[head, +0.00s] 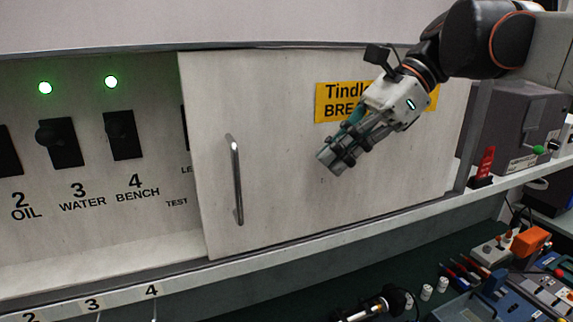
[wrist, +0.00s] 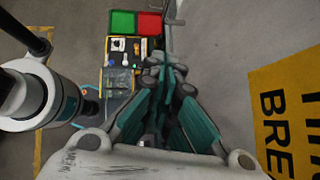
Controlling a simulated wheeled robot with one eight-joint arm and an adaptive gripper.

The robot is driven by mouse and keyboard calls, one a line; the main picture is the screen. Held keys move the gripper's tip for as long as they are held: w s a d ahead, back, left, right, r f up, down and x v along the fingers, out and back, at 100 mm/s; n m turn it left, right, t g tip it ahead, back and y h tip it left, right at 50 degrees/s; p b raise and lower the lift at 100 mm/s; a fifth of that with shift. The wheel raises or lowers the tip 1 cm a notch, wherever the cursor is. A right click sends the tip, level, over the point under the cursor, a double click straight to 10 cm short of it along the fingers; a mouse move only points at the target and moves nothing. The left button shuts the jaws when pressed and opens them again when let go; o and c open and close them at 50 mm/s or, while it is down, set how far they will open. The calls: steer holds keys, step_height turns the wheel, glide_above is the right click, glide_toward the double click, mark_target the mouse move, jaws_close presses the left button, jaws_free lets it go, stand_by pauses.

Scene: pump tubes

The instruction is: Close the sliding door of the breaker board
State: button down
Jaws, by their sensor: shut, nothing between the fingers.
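The sliding door (head: 290,190) of the breaker board is a pale panel with a yellow label (head: 335,102) and a vertical metal handle (head: 236,180) near its left edge. It covers the right part of the board, while the left part stands open. There the switches (head: 60,143) and green lights show. My gripper (head: 332,160) is in front of the door, to the right of the handle and apart from it. In the wrist view my gripper (wrist: 165,75) is shut and empty, and the yellow label (wrist: 285,110) shows at the right edge.
A shelf edge (head: 350,220) runs below the board. A grey box (head: 515,125) and a red object (head: 485,165) stand to the right. Tools and an orange object (head: 530,241) lie on the bench below. Green and red bins (wrist: 122,22) show in the wrist view.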

mark_target(268, 200)
steer(key=shift+a+r+p+x, duration=0.3)
steer(key=shift+a+r+x, duration=0.05)
steer(key=shift+x, duration=1.75)
steer(key=shift+a+r+p+x, duration=0.25)
steer(key=shift+a+r+x, duration=0.1)
steer(key=shift+x, duration=1.8)
steer(key=shift+a+r+p+x, duration=0.3)
steer(key=shift+a+r+x, duration=0.05)
steer(key=shift+x, duration=1.75)
steer(key=shift+s, duration=0.2)
